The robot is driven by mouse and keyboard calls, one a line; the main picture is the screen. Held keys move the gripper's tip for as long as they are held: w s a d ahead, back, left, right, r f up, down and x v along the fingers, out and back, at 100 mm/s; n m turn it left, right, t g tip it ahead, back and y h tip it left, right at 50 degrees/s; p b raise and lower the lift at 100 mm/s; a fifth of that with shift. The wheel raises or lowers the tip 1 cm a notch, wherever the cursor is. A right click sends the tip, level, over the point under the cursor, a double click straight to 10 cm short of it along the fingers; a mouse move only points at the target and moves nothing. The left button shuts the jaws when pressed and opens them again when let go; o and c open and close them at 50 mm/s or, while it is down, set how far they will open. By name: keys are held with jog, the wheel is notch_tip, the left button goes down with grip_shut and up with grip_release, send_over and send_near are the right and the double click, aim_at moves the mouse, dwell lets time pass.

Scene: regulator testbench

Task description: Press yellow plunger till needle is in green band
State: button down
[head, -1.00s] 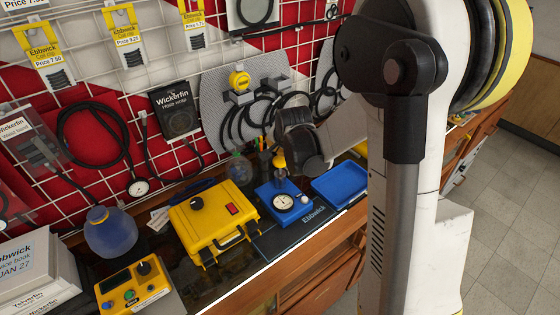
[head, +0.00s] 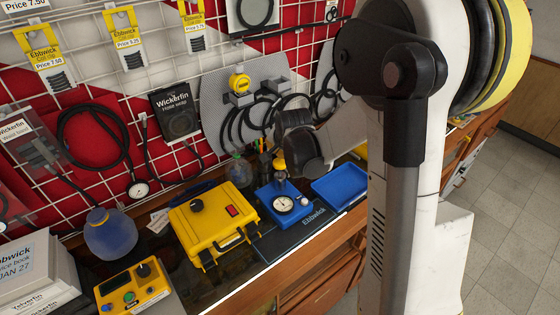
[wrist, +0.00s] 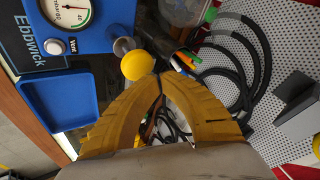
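The yellow plunger (wrist: 136,65) shows as a round knob on a grey cylinder (wrist: 122,46) in the wrist view. My gripper (wrist: 158,76) has its two yellow fingers shut, tips meeting, with nothing visible between them. The tips are just beside the knob in the picture; I cannot tell whether they touch. The round gauge (wrist: 68,12) is cut off by the top edge, with a little green visible on its dial. It also shows in the head view (head: 283,204), too small to read the needle. My gripper's dark body partly hides the plunger area there.
The blue test unit (wrist: 100,38) has a white Vent button (wrist: 55,47). A blue tray (wrist: 62,103) lies beside it. Black hoses (wrist: 255,60) and several pens (wrist: 185,62) are near my fingers. A yellow case (head: 210,224) stands left of the unit.

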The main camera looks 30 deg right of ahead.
aim_at(278, 159)
jog(key=shift+f+b, duration=0.45)
jog(key=shift+f+b, duration=1.5)
jog(key=shift+f, duration=0.1)
dwell(1.5)
jog(key=shift+r, duration=0.1)
jog(key=shift+r+p, duration=1.4)
jog(key=shift+r, duration=0.55)
notch_tip(278, 159, up, 5)
jog(key=p, duration=0.3)
jog(key=shift+p, duration=0.35)
